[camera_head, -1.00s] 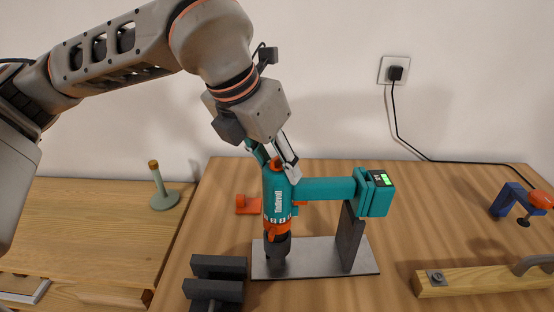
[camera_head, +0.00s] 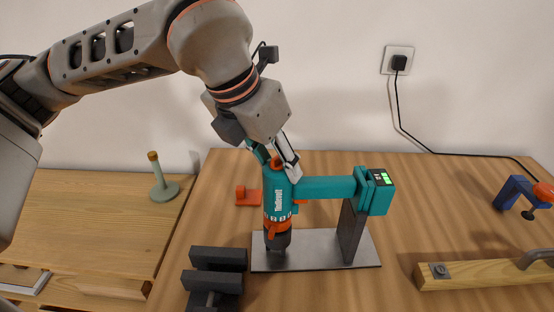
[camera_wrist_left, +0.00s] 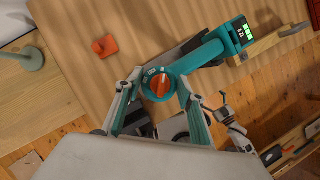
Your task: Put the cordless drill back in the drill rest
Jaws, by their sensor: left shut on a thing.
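The teal cordless drill (camera_head: 280,200) hangs chuck down, with its handle pointing right to the battery that has a green display. My left gripper (camera_head: 285,168) is shut on the drill's body near its orange top; in the left wrist view the gripper (camera_wrist_left: 165,95) has a finger on each side of the drill (camera_wrist_left: 208,54). The drill rest (camera_head: 320,256) is a grey metal plate with a dark upright. The upright stands under the handle near the battery, and the chuck is at the plate's left part. I cannot tell whether they touch.
Dark grey blocks (camera_head: 216,270) lie left of the rest. An orange part (camera_head: 246,196) sits behind them. A wooden bar (camera_head: 485,274) and a blue clamp (camera_head: 517,193) are at the right. A green peg stand (camera_head: 163,181) is on the left table. Bare tabletop lies behind the rest.

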